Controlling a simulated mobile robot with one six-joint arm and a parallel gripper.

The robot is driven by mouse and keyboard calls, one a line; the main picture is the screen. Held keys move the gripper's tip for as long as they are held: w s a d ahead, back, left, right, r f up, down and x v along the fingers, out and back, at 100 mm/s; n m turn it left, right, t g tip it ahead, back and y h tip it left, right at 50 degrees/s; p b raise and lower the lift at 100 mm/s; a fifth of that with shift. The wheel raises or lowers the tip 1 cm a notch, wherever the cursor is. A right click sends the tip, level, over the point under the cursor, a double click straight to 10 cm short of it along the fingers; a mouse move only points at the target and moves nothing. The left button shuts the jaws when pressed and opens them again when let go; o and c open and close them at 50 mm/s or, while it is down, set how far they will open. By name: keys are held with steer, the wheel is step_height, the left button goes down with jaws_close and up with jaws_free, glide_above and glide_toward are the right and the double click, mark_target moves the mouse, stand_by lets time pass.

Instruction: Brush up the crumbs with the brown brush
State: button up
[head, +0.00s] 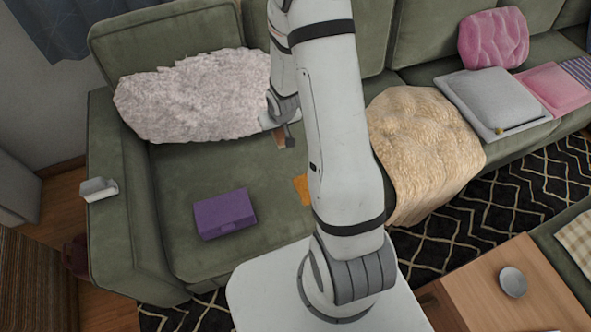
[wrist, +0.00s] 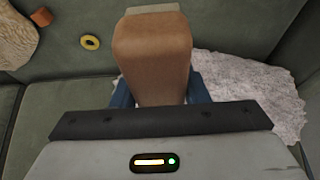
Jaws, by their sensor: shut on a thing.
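The brown brush (wrist: 152,60) fills the top middle of the wrist view, end-on, between my blue fingers. My gripper (wrist: 160,90) is shut on it. In the head view my gripper (head: 288,136) is over the back of the green sofa seat, just right of the white fluffy throw, and a small brown part of the brush (head: 281,141) shows beside it. Whether the brush touches the seat I cannot tell. I cannot make out crumbs in either view. A small white open tray or dustpan (head: 98,189) sits on the sofa's left armrest.
A purple box (head: 225,214) lies on the seat front. An orange item (head: 302,189) is partly behind my arm. The white throw (head: 192,96) and beige blanket (head: 425,145) flank the area. The wrist view shows a yellow ring (wrist: 90,43) and an orange-brown block (wrist: 42,17).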

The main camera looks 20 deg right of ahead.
steer(key=b, duration=1.7)
glide_above(296, 172)
steer(key=s, duration=0.1)
step_height(296, 172, down, 24)
steer(key=f+b, duration=0.2)
steer(key=b, duration=0.1)
steer(key=f+b, duration=0.3)
steer(key=shift+s+a+f+b, duration=0.1)
steer(key=shift+s+f+b, duration=0.1)
steer(key=shift+b, duration=0.1)
steer(key=shift+f+b, duration=0.85)
steer(key=shift+f, duration=0.1)
